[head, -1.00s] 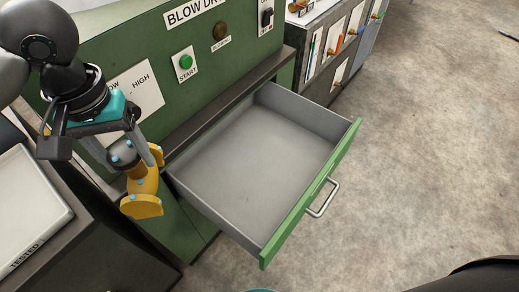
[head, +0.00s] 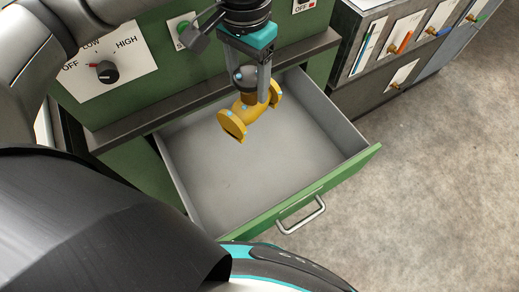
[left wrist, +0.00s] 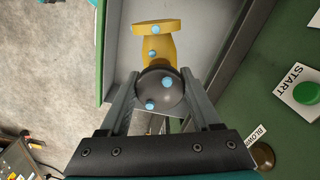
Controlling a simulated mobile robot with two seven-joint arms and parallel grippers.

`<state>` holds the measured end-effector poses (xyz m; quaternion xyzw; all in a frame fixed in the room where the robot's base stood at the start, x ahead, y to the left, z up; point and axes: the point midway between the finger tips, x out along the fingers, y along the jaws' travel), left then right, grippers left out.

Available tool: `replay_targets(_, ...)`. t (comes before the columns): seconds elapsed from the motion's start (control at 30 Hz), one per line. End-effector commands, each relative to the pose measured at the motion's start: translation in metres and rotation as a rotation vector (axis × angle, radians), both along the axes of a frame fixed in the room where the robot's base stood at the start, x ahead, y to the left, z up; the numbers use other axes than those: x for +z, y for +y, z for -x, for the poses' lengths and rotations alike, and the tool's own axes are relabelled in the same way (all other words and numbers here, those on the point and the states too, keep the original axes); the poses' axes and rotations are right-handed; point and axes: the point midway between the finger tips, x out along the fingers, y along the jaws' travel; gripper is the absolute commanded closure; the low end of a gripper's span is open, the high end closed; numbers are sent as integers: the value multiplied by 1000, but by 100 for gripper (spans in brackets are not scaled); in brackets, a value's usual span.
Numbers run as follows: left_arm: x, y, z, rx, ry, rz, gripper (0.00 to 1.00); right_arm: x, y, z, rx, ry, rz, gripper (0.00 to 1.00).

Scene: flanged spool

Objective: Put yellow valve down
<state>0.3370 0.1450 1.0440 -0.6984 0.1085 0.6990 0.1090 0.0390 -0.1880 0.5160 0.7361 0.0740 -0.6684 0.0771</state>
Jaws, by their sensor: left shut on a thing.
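The yellow valve (head: 243,115) has round flanges at its ends and a dark cap with blue dots on top. My left gripper (head: 255,92) is shut on the valve by its dark top part. In the head view the valve hangs over the open drawer (head: 270,168), towards its back; the exact height above the drawer floor is hard to tell. In the left wrist view the valve (left wrist: 154,45) lies between the two fingers (left wrist: 160,90), and the grey drawer floor is behind it. The drawer is empty inside. My right gripper is not in view.
The drawer's green front has a metal handle (head: 302,216). The green machine panel (head: 160,80) with a black knob (head: 104,71) stands behind it, above a dark ledge (head: 130,124). A grey cabinet (head: 385,75) stands at the right. The floor to the right is clear.

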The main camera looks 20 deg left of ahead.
Motion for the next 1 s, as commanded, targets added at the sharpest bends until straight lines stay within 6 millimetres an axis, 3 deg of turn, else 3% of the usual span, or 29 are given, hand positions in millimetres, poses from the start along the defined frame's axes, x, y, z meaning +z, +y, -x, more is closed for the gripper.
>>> replay_targets(1.0, -65, -36, -5, -1401, -5, 2, 100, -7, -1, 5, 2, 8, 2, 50)
